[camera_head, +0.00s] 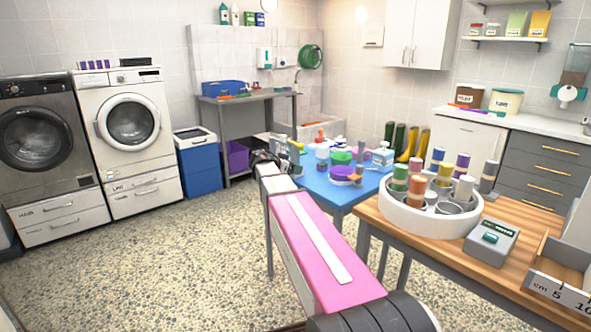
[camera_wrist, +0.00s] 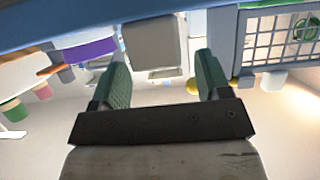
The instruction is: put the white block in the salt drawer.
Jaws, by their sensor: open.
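My gripper (camera_wrist: 160,62) is open, with its two green fingers spread apart in the wrist view. A pale grey-white block (camera_wrist: 152,42) shows beyond and between the fingertips, and no contact is visible; I cannot tell for sure that it is the white block. In the head view my gripper is at the left end of the blue table (camera_head: 335,190), mostly hidden by my arm. Shut drawers sit under the dark washer (camera_head: 60,222) and the white washer (camera_head: 143,196). Their labels are too small to read surely, so I cannot tell which is the salt drawer.
The blue table holds several small items, including a purple bowl (camera_head: 342,173). A wooden table (camera_head: 400,236) at right carries a round white tray (camera_head: 400,217) and a grey device (camera_head: 491,241). A blue bin (camera_head: 199,168) stands beside the white washer. The floor before the washers is clear.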

